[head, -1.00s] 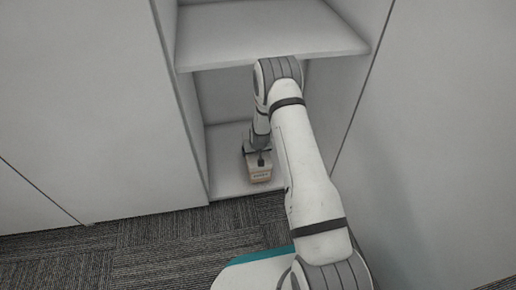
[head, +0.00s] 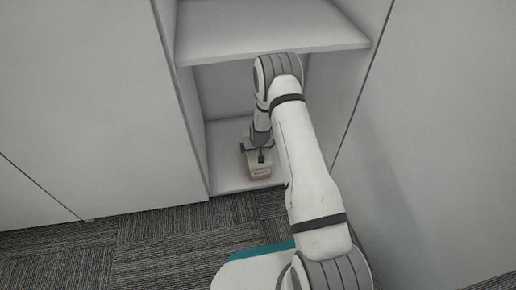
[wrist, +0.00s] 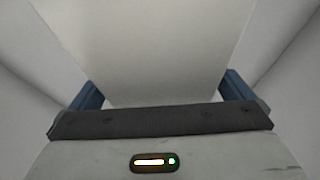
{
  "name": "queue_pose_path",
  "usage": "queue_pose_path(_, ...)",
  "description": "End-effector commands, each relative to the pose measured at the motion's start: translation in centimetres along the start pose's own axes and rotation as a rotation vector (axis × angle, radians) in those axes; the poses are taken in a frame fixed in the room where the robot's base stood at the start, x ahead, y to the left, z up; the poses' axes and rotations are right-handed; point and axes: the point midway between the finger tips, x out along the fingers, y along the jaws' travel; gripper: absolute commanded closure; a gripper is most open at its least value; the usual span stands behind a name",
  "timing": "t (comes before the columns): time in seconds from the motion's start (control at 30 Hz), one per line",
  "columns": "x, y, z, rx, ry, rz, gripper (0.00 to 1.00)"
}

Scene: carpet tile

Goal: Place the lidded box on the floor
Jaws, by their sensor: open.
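The lidded box (head: 261,173) is small and beige with a dark-marked label on its front. It stands on the bottom board of the cabinet compartment, near the front edge. My gripper (head: 258,150) is at the box from above and behind, with its blue fingers spread. In the wrist view a broad pale surface, apparently the box lid (wrist: 150,50), fills the space between the two blue fingers of my gripper (wrist: 163,93). Whether the fingers touch the box sides cannot be told. My arm hides part of the compartment.
The bottom board (head: 226,170) has bare room left of the box. A shelf (head: 265,30) lies above the compartment, close to my arm. Closed panels stand left (head: 85,100) and right (head: 440,130). The patterned carpet floor (head: 150,245) is clear in front.

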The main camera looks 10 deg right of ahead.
Motion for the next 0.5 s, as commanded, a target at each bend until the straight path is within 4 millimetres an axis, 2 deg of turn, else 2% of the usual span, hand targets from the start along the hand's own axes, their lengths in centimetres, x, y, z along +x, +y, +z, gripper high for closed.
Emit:
queue_pose_path(0.3,-6.9,-0.1,-0.3,-0.001,0.000,0.000,0.00)
queue_pose_path(0.5,-10.3,-0.1,-0.2,-0.001,0.001,-0.001,0.00)
